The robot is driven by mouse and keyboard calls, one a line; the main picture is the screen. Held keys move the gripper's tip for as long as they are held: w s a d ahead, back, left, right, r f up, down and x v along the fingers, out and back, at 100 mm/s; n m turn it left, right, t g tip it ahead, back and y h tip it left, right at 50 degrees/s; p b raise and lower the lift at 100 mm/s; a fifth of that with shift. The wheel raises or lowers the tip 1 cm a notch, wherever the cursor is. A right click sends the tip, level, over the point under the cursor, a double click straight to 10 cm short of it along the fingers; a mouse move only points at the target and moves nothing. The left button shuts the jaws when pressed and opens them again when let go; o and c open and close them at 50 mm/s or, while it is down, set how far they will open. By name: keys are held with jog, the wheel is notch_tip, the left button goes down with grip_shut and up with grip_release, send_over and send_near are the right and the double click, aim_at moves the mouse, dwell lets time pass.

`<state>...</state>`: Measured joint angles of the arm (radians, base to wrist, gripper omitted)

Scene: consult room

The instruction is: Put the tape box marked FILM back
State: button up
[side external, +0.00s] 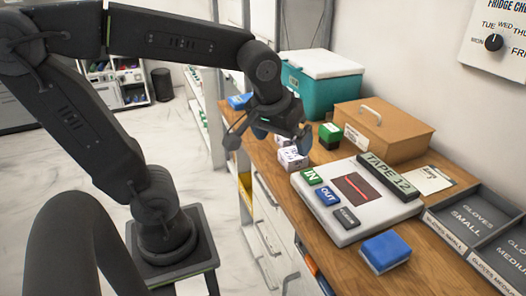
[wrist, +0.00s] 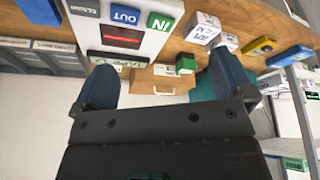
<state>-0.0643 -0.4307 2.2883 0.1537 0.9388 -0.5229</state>
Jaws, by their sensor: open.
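My gripper (side external: 268,139) hangs above the wooden counter, near the wall-side boxes. In the wrist view it (wrist: 164,82) is open, with nothing between its two blue-padded fingers. A small white box with dark printing (side external: 292,158) stands on the counter left of the console; it also shows in the wrist view (wrist: 203,28). A second white box (wrist: 228,41) is beside it, partly behind the gripper in the side view. I cannot read FILM on any box. A white console (side external: 343,228) has IN, OUT and a dark third button, a screen with a red line, and a TAPE 12 sign (side external: 388,176).
A green-and-black box (side external: 330,133) stands before a brown handled case (side external: 383,128). A teal cooler (side external: 321,88) is behind. A blue block (side external: 385,252) lies at the front right, near grey glove trays (side external: 465,222). A yellow item (wrist: 260,46) shows in the wrist view.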

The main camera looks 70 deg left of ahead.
jog(key=s+d+m+t+h, duration=0.1)
jog(key=s+d+m, duration=0.3)
jog(key=s+m, duration=0.2)
jog(key=shift+t+h, duration=0.4)
